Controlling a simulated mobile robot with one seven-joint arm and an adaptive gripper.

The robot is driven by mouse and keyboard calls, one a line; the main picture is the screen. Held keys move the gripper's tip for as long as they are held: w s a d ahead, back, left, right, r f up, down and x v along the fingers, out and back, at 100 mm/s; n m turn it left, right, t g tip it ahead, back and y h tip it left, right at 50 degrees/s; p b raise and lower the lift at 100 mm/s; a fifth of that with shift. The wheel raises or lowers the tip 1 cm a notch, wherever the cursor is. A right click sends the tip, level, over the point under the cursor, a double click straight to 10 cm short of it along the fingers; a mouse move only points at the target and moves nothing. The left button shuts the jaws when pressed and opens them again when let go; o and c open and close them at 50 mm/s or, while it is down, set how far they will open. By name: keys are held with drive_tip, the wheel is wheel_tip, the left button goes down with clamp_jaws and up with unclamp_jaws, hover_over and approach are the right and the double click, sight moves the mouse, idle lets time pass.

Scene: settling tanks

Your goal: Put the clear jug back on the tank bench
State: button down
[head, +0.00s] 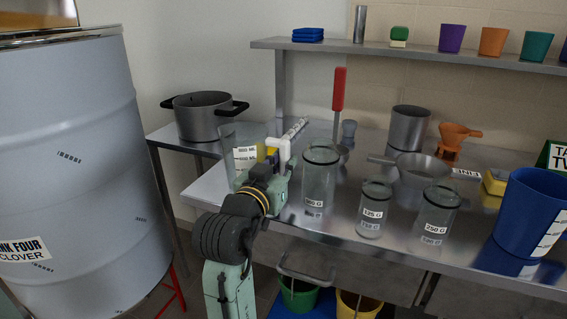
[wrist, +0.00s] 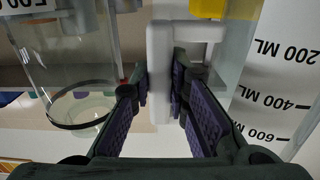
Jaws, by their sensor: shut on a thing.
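The clear jug (head: 228,150) has a white label and stands upright at the left end of the steel tank bench (head: 205,192). Its white handle (wrist: 159,75) sits between my fingers in the wrist view. My gripper (head: 272,172) is shut on that handle, on the jug's right side. The jug's wall with printed ML marks (wrist: 275,75) fills the right of the wrist view. My gripper and arm hide the jug's lower part in the head view, so I cannot tell whether its base touches the bench.
Clear jars (head: 320,178) stand close to the right of my gripper, with smaller jars (head: 374,208) beyond. A steel pot (head: 203,115) is on a side table behind left. A large grey drum (head: 75,170) stands left. A blue bucket (head: 530,215) is at the right.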

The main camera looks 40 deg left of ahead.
drive_tip(key=shift+f, duration=0.2)
drive_tip(key=c, duration=1.5)
unclamp_jaws()
drive_tip(key=shift+c, duration=0.2)
